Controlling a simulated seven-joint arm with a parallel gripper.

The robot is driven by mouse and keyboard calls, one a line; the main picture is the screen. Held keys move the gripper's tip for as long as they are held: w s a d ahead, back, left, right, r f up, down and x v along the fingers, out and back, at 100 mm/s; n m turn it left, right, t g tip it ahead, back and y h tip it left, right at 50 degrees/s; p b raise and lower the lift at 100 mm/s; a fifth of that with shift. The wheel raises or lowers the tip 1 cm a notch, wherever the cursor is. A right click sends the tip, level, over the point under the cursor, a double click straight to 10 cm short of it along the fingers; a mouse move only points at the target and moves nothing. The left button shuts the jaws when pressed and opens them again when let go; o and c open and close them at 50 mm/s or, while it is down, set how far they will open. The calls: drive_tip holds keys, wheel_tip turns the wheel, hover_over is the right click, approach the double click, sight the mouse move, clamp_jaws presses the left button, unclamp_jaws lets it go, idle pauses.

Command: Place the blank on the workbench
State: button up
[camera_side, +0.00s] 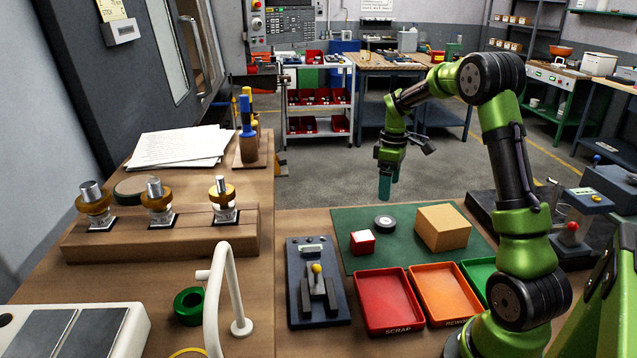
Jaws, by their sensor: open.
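My gripper (386,187) hangs pointing down above the far edge of the green mat, clear of everything on the bench. It is open; its teal end is small, and the gap between the fingers is hard to make out. No part is clearly recognisable as the blank. A short round dark piece with a pale top (384,222) lies on the mat, below my gripper. A red cube with a pale top (362,242) and a tan block (442,227) are also on the mat. The wooden workbench (262,300) spreads across the foreground.
The green mat (350,216) has a red SCRAP tray (387,300), an orange tray (445,291) and a green tray (478,275) in front. A dark fixture (318,282) stands left of the trays. A white curved stand (236,290) and tool holders (160,217) occupy the left.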

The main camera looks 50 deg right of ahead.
hover_over(385, 221)
drive_tip(key=f, duration=0.6)
drive_tip(key=shift+s+a+f, duration=0.15)
drive_tip(key=shift+a, duration=0.1)
drive_tip(key=f, duration=0.5)
drive_tip(key=shift+d+f, duration=0.15)
drive_tip(key=shift+d, duration=0.1)
drive_tip(key=c, duration=1.7)
